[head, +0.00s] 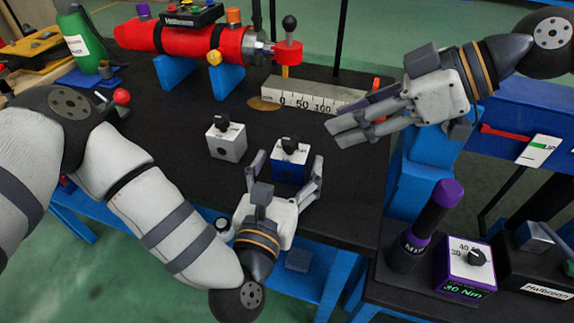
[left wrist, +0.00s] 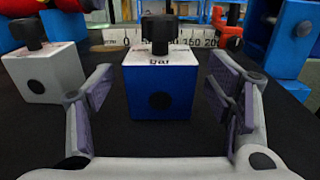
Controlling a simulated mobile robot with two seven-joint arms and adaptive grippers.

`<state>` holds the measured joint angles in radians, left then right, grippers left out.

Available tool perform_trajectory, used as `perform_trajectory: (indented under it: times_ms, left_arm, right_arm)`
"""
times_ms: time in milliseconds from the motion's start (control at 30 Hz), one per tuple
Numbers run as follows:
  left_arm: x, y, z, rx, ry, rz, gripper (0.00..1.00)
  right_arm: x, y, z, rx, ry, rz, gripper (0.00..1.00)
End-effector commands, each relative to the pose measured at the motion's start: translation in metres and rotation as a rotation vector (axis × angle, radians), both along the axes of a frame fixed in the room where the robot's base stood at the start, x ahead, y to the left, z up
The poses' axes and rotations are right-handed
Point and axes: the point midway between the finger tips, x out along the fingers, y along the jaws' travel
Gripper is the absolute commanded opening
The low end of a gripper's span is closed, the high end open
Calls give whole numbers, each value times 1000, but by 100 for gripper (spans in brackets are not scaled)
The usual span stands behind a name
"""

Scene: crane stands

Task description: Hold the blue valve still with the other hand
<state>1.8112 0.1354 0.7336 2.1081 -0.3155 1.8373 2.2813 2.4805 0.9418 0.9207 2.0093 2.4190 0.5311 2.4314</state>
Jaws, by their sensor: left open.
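The blue valve (head: 289,164) is a blue block with a white top and a black knob. It stands on the black table (head: 330,215). My left gripper (head: 284,170) is open, with one finger on each side of the blue valve. In the left wrist view the blue valve (left wrist: 158,85) stands upright between and beyond the open fingers (left wrist: 165,100), with gaps on both sides. My right gripper (head: 355,122) hovers to the right of the valve, near the ruler. Its fingers lie close together in this view, and the gap between them is unclear.
A similar white valve (head: 226,141) stands just left of the blue one and also shows in the left wrist view (left wrist: 45,75). A marked ruler block (head: 312,97) lies behind. A red cylinder (head: 185,38) rests on blue stands. The table front is clear.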

Motion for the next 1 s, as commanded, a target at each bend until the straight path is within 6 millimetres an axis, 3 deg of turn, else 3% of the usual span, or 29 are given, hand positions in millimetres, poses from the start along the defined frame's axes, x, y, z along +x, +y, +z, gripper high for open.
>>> perform_trajectory:
  times_ms: [133,167,467,1000]
  left_arm:
    - [0,0,0,0,0,-1,73]
    - [0,0,0,0,0,-1,69]
    - [-1,0,0,0,0,-1,1]
    - [-1,0,0,0,1,-1,0]
  right_arm:
    - [0,0,0,0,0,0,33]
    - [0,0,0,0,0,0,33]
    - [0,0,0,0,0,0,33]
    - [0,0,0,0,0,0,33]
